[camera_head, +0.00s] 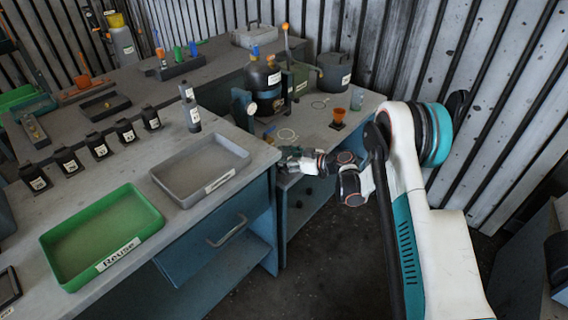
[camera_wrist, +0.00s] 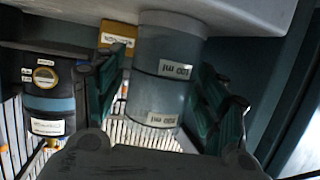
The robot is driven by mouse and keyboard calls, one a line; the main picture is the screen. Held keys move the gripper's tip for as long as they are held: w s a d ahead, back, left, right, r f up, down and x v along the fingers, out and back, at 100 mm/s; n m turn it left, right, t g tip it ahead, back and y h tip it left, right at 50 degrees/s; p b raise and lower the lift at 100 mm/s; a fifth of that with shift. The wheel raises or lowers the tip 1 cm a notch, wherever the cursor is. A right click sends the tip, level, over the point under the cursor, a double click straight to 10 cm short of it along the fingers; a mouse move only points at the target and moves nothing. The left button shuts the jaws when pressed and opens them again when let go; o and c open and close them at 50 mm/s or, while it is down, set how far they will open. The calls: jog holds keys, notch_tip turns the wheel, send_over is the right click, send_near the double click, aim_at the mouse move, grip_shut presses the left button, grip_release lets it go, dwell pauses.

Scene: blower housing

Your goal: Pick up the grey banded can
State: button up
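A grey can (camera_wrist: 160,95) with a darker band and white "ml" labels stands out in the middle of the wrist view, between the two green-and-dark fingers of my gripper (camera_wrist: 162,62). The right finger overlaps the can's edge, and a narrow gap shows at the left finger. The fingers look spread, and I see no clear grip. In the head view my gripper (camera_head: 290,156) is at the front edge of the right-hand bench, beside the blue cabinet corner. I cannot make out the can at the gripper in that view.
In the wrist view a dark bottle (camera_wrist: 48,100) with a blue band and a yellow block (camera_wrist: 116,34) are left of the can. In the head view, a dark bottle (camera_head: 264,84), a grey lidded pot (camera_head: 335,72) and an orange cup (camera_head: 339,114) stand on the right bench (camera_head: 318,130).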

jog(key=c, duration=0.8)
jog(key=shift+c, duration=0.2)
